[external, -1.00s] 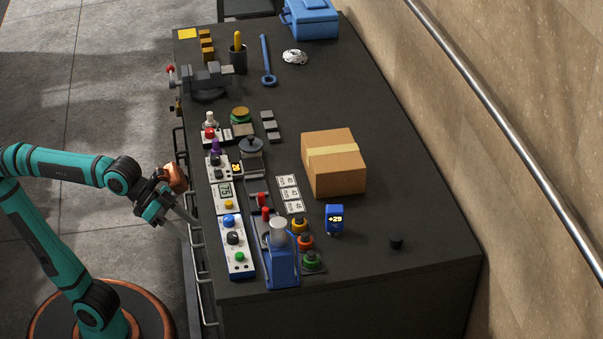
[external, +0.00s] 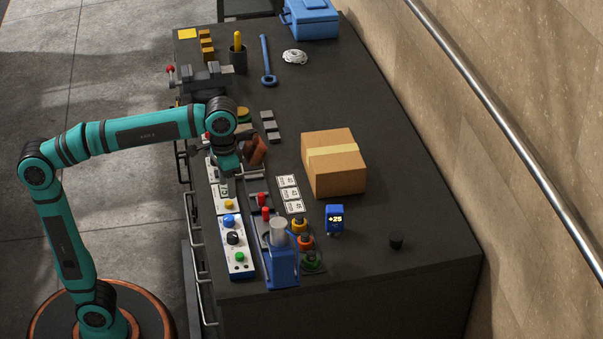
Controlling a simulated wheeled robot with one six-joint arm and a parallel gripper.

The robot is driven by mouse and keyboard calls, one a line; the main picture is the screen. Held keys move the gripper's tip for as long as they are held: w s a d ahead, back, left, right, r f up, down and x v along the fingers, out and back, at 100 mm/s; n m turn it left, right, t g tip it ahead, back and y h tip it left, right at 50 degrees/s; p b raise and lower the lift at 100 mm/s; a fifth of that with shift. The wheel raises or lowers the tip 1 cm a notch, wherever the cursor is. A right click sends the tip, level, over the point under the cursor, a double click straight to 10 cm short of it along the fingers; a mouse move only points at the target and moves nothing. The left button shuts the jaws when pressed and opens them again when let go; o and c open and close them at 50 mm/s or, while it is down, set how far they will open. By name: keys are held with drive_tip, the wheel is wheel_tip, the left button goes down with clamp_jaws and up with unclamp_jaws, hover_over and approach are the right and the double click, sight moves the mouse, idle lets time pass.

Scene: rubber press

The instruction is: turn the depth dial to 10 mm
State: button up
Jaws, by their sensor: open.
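My gripper (external: 227,186) points down over the row of white control panels on the bench's left side. It is open, with its tips close above the panel with a small display (external: 224,191), which is partly covered. I cannot tell whether it touches anything. A black knob (external: 232,238) sits on the nearest white panel (external: 243,270), between a blue button (external: 228,220) and a green button (external: 239,257). Another black knob, on a panel farther back, is hidden behind my gripper and wrist. The dial markings are too small to read, so I cannot tell which knob is the depth dial.
Red-handled levers (external: 265,213) and a blue press (external: 283,266) stand just right of the panels. A cardboard box (external: 333,165) and a blue meter (external: 335,217) are farther right. A vise (external: 205,76) is at the back left. The right front bench top is mostly clear.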

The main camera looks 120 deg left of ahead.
sight(232, 234)
drive_tip(key=f, duration=1.1)
drive_tip(key=w+f, duration=0.1)
drive_tip(key=f, duration=0.5)
drive_tip(key=shift+d+f, duration=0.1)
drive_tip(key=shift+d, duration=0.25)
drive_tip(key=c, duration=1)
